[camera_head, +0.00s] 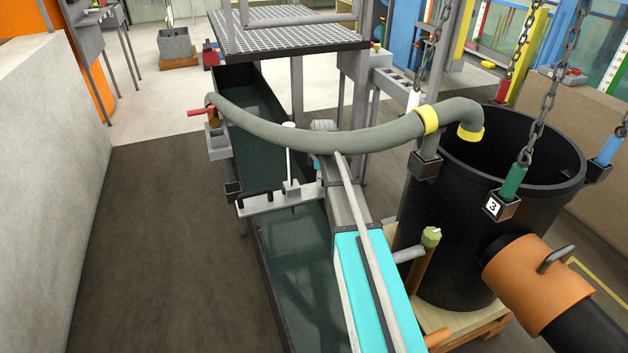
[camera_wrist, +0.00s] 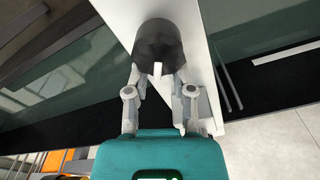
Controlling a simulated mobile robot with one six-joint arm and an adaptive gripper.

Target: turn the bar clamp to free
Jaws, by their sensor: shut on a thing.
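In the wrist view, the bar clamp shows as a dark faceted knob (camera_wrist: 158,42) with a white pointer mark on its near side, pointing towards my gripper. It sits on a pale flat bar (camera_wrist: 202,45). My gripper (camera_wrist: 159,75) has its two grey fingers closed on the knob's near side, one at each side of the mark. In the head view, a pale crossbar (camera_head: 262,203) lies across the dark water channel. The clamp knob and my fingers cannot be made out there.
A grey-green hose (camera_head: 300,137) arches over the channel (camera_head: 300,270) into a black tank (camera_head: 440,240) at the right. An upright white rod (camera_head: 288,150) stands on the crossbar. Chains hang over the tank. The dark floor (camera_head: 140,240) at the left is clear.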

